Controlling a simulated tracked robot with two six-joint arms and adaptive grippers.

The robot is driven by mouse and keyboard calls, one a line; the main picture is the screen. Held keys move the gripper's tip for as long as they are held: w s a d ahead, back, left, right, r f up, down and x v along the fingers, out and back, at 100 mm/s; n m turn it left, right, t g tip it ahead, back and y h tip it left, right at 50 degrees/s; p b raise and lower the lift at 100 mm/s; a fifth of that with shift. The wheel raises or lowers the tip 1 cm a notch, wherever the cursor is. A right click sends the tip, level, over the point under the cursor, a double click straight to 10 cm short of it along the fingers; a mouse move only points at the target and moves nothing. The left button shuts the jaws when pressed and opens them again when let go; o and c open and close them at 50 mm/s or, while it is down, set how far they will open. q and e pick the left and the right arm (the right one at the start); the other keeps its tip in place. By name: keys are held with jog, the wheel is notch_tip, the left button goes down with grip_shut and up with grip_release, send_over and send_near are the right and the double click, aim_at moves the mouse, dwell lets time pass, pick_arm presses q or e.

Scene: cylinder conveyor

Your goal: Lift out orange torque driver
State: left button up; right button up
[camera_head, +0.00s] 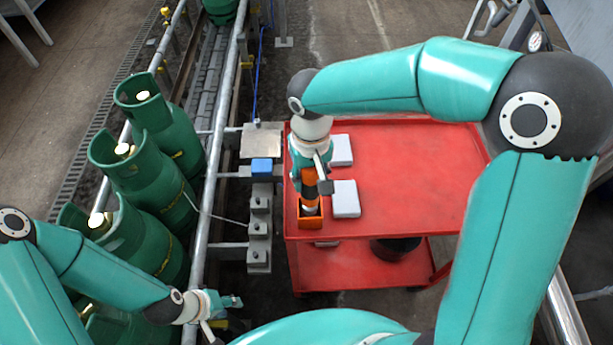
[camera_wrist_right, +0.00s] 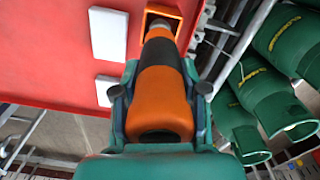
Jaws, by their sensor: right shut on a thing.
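The orange torque driver (camera_head: 309,186) has an orange and black body and stands upright at the left edge of the red cart (camera_head: 420,180). My right gripper (camera_head: 318,182) is shut on it from above. In the right wrist view, the driver (camera_wrist_right: 160,100) sits between the two fingers of my right gripper (camera_wrist_right: 160,90). Its grey lower end reaches to the orange square holder (camera_head: 311,222); whether the tip is still inside I cannot tell. My left gripper (camera_head: 232,301) is empty at the lower left, beside the conveyor rail; its fingers are too small to judge.
Two white boxes (camera_head: 345,198) (camera_head: 341,150) lie on the cart close to the driver. Several green gas cylinders (camera_head: 150,180) stand on the left behind a metal rail (camera_head: 212,170). A blue block (camera_head: 262,166) sits on a grey bracket between rail and cart. The cart's right side is clear.

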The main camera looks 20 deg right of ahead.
jog(key=shift+r+p, duration=1)
jog(key=shift+r, duration=0.6)
